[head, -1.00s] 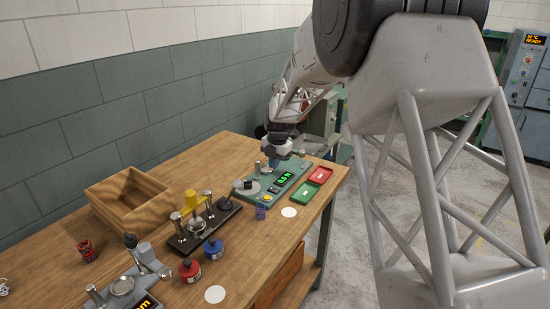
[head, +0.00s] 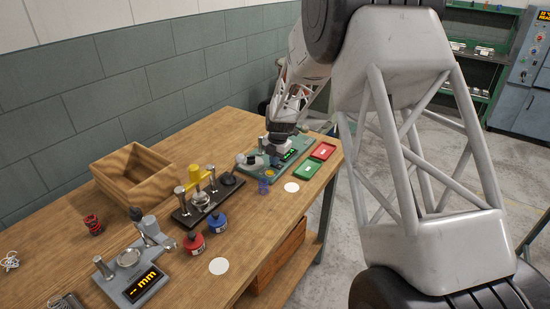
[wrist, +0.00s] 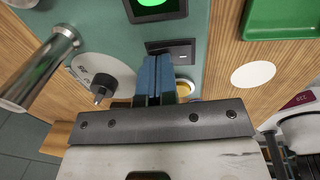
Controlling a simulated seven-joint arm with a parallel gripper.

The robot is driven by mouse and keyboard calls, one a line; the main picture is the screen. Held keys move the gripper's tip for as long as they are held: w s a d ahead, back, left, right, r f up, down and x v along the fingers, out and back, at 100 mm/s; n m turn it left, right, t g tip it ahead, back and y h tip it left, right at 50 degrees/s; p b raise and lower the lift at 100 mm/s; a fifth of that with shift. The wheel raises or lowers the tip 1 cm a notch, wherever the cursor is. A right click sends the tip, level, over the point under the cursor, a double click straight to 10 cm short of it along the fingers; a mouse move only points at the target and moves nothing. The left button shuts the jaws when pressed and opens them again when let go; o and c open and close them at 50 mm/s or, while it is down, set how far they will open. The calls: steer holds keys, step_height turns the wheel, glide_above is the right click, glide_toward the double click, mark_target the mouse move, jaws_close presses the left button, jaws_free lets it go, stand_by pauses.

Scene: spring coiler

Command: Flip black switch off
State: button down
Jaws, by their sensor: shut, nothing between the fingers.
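The black switch (wrist: 171,50) is a dark rectangular plate on the green tester (wrist: 205,45), just below its lit display (wrist: 152,8) in the wrist view. My gripper (wrist: 155,62) is shut and empty, its blue fingertips together. The tips overlap the left part of the switch plate in the picture. I cannot tell whether they touch it or which way the switch is set. The fingers partly hide a yellow button (wrist: 184,88). In the head view my gripper (head: 276,161) is over the tester (head: 306,144) and hides the switch.
A dial with a black knob (wrist: 101,84) and a metal post (wrist: 40,70) stand left of the fingers. Green (wrist: 290,18) and red (head: 323,151) trays lie beside the tester. A blue spring-like cup (head: 264,186) and a white disc (head: 292,187) lie in front.

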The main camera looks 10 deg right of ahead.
steer(key=shift+f, duration=0.2)
stand_by(0.3)
steer(key=shift+s+d, duration=0.1)
steer(key=shift+s, duration=0.05)
steer(key=shift+s+d+r, duration=0.2)
steer(key=shift+s+d, duration=0.2)
steer(key=shift+r, duration=0.15)
stand_by(0.6)
step_height(320, 180, up, 14)
steer(key=s+d, duration=0.1)
steer(key=shift+d, duration=0.15)
stand_by(0.4)
steer(key=shift+s, duration=0.1)
